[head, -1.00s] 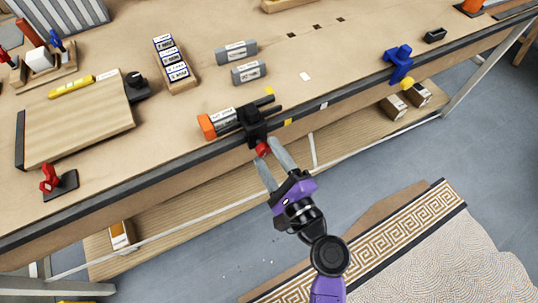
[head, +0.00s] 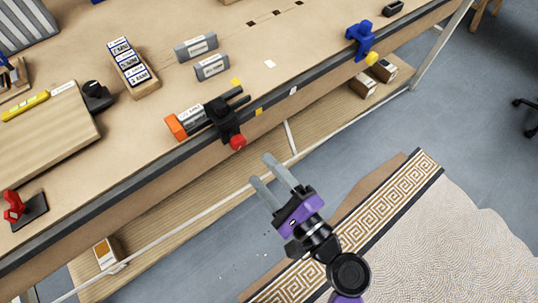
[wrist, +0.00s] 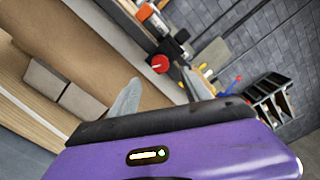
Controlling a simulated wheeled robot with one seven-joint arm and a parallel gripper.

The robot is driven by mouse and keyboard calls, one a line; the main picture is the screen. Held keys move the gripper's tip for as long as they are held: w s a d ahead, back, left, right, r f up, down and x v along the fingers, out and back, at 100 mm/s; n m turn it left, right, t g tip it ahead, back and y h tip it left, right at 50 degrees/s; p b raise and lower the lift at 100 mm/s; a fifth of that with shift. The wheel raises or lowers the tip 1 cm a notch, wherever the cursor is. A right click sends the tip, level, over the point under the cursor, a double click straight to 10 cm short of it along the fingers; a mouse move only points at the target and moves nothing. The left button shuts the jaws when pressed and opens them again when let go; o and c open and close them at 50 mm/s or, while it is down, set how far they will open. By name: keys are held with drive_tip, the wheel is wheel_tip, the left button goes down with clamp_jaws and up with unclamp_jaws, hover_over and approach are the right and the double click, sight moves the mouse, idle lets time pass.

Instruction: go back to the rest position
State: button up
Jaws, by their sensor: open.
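My gripper (head: 266,173) is open and empty. In the head view its grey fingers hang in front of the workbench (head: 175,165), over the gap between bench edge and floor, clear of everything. In the wrist view my gripper (wrist: 160,95) shows its two fingers apart with nothing between them. The black clamp vise with a red knob (head: 237,142) is fixed at the bench edge beyond the fingertips. A grey, orange-ended block (head: 190,121) lies at the vise; whether it is gripped there I cannot tell. The red knob also shows in the wrist view (wrist: 160,63).
Grey labelled blocks (head: 212,66), a box of labelled pieces (head: 133,70) and a wooden board (head: 45,140) stand on the bench. A blue clamp (head: 360,40) sits at its edge. Below is a lower shelf (head: 165,225). Open floor and a patterned rug (head: 385,215) lie right.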

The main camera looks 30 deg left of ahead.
drive_tip(key=w+d+f+n+t+h, duration=0.1)
drive_tip(key=w+d+n+t+h, duration=0.1)
drive_tip(key=w+d+t+h, duration=0.45)
drive_tip(key=s+d+n+t+h, duration=0.2)
drive_tip(key=s+d+h, duration=0.3)
drive_tip(key=d, duration=0.9)
drive_tip(key=s+d+r+n+h, duration=0.2)
drive_tip(key=s+d, duration=0.4)
drive_tip(key=s, duration=0.4)
drive_tip(key=s+d+r+n+h, duration=0.3)
drive_tip(key=s+d, duration=0.4)
drive_tip(key=s, duration=0.3)
drive_tip(key=shift+s+d+n+g, duration=0.25)
drive_tip(key=shift+n+g, duration=0.1)
drive_tip(key=shift+n, duration=0.45)
drive_tip(key=shift+r, duration=0.1)
